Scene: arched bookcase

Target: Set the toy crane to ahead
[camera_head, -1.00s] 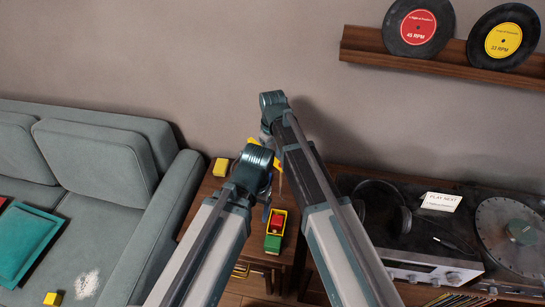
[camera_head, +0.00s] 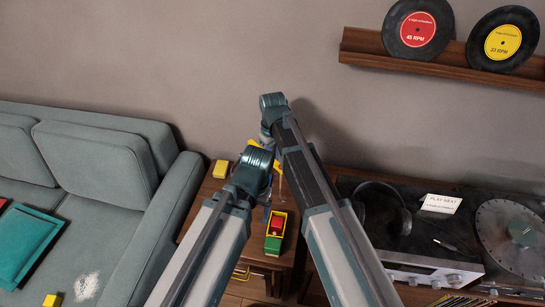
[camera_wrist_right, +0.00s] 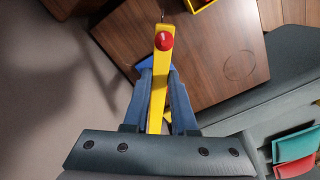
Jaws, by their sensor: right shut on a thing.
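The toy crane's long yellow arm with a red round knob (camera_wrist_right: 164,41) runs up the middle of the right wrist view, and a thin line hangs from its far end. My right gripper (camera_wrist_right: 160,82) is shut on this yellow arm, with a blue finger on each side. In the head view, small yellow parts of the crane (camera_head: 256,143) show between my two wrists above the small wooden table (camera_head: 205,190). Most of the crane is hidden there by my arms. My left gripper (camera_head: 267,212) is low over the table, mostly hidden behind its own wrist, and its jaws are unclear.
A grey sofa (camera_head: 95,165) is left; a cabinet with headphones and turntable (camera_head: 510,232) is right.

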